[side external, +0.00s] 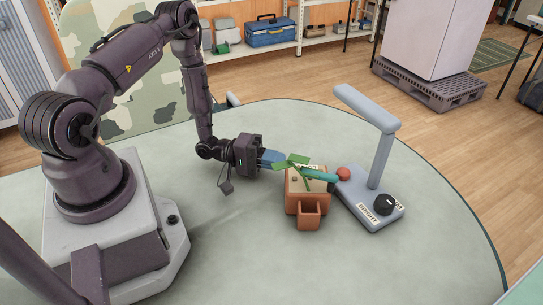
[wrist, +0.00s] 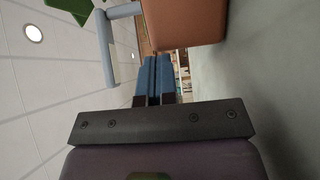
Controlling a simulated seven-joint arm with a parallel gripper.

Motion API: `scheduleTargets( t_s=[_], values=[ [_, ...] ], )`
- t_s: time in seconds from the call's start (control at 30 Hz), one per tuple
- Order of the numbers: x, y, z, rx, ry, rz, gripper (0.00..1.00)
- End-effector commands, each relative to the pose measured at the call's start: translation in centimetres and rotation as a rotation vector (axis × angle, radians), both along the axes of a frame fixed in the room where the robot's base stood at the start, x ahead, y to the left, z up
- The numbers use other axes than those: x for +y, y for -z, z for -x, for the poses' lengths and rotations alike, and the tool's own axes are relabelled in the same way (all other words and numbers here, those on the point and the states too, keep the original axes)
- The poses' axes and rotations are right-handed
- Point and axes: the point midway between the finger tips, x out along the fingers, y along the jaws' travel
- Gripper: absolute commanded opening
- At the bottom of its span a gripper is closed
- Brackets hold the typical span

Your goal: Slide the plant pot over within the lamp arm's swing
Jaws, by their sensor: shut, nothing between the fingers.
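The plant pot (side external: 306,203) is a square terracotta pot with green leaves and a small box-shaped part on its front. It stands upright on the round table. The lamp (side external: 382,160) stands to its right, a blue-grey post on a flat base with its arm reaching up and left. My gripper (side external: 283,161) is shut and empty, its blue fingers at the pot's upper left, by the leaves. In the wrist view the closed fingers (wrist: 153,75) point forward with the pot (wrist: 183,22) close beside them. I cannot tell whether they touch. The lamp also shows there (wrist: 111,45).
A teal rod (side external: 318,174) with a red ball (side external: 343,174) lies between the pot and the lamp base. The base carries a black knob (side external: 384,204) and a label reading BRIGHT. The table (side external: 240,250) is clear in front and to the left of the pot.

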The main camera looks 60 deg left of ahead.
Motion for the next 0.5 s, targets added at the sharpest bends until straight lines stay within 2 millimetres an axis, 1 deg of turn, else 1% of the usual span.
scheduleTargets(
  t_s=[0.17,0.27,0.5],
  values=[
    [0.0,0.0,0.0,0.0,0.0,0.0,0.0],
    [-0.6,0.0,0.0,0.0,0.001,0.003,0.0],
    [-5.3,0.0,-0.1,0.001,0.004,0.006,0.0]
  ],
)
